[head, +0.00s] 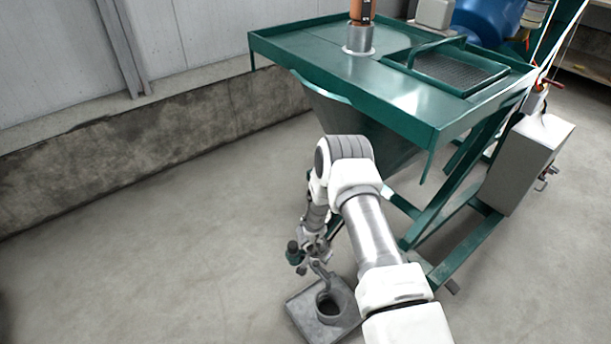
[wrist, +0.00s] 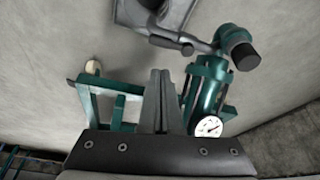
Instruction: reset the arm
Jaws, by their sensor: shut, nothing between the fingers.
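My arm (head: 370,230) reaches out over the floor and bends downward at its far end. My gripper (wrist: 160,75) shows in the wrist view with its two grey fingers together and nothing between them. In the head view the gripper is hard to make out among the metal parts low at the arm's end. In the wrist view a green device with a white dial gauge (wrist: 207,127) is just right of the fingers. I cannot tell whether the fingers touch it.
A grey plate with a round opening (head: 297,312) lies on the floor below the arm's end. A large green machine with a flat top (head: 420,100) stands behind the arm, with a grey box (head: 525,165) at right. The floor (head: 150,250) at left is clear up to a low wall (head: 120,150).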

